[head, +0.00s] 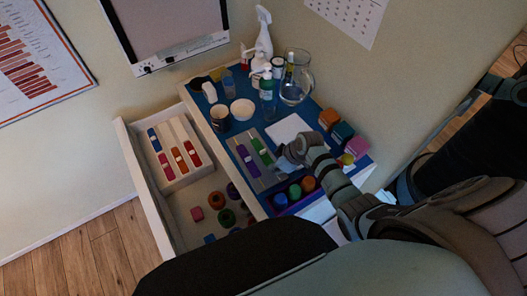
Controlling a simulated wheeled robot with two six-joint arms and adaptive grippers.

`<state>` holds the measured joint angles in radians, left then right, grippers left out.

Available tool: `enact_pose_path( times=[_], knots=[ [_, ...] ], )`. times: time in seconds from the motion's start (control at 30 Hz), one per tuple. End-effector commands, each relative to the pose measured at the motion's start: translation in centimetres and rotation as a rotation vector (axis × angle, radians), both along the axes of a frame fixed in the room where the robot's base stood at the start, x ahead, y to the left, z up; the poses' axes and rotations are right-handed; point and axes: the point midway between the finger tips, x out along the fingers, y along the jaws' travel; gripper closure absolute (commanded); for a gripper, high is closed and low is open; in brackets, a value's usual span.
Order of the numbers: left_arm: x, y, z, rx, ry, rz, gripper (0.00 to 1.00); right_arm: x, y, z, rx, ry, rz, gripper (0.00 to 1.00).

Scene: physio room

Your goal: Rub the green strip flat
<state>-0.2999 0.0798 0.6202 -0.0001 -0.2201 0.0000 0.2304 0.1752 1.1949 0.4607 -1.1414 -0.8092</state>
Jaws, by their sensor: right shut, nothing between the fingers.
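The green strip (262,151) lies on a grey board (258,181) on the blue-topped cabinet, beside a purple strip (247,161). My right arm comes in from the lower right. Its gripper (285,161) is shut and empty, low over the right edge of the grey board, close to the near end of the green strip. I cannot tell whether the fingertips touch the strip or the board. My left gripper does not show.
An open drawer (133,164) at left holds a tray with coloured strips and several round items. A glass jug (297,78), white spray bottle (264,36), bowl (243,109) and cup (220,119) stand behind. Coloured blocks (342,132) line the right; a white sheet (287,130) lies beside the board.

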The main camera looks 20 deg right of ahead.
Motion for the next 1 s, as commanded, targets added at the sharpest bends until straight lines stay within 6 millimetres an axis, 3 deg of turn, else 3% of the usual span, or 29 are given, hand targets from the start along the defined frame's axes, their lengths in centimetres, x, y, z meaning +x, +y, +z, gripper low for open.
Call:
enact_pose_path(
  times=[0.23,0.53,1.0],
  knots=[
    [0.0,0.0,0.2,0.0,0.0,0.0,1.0,-1.2,-0.1,-0.2,-0.001,0.001,0.001,1.0],
    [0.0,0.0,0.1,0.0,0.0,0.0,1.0,-1.2,-0.1,0.0,0.0,-0.002,0.001,1.0],
    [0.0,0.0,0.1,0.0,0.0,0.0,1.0,-1.1,-0.1,5.9,-0.001,-0.003,0.0,1.0]
  ],
)
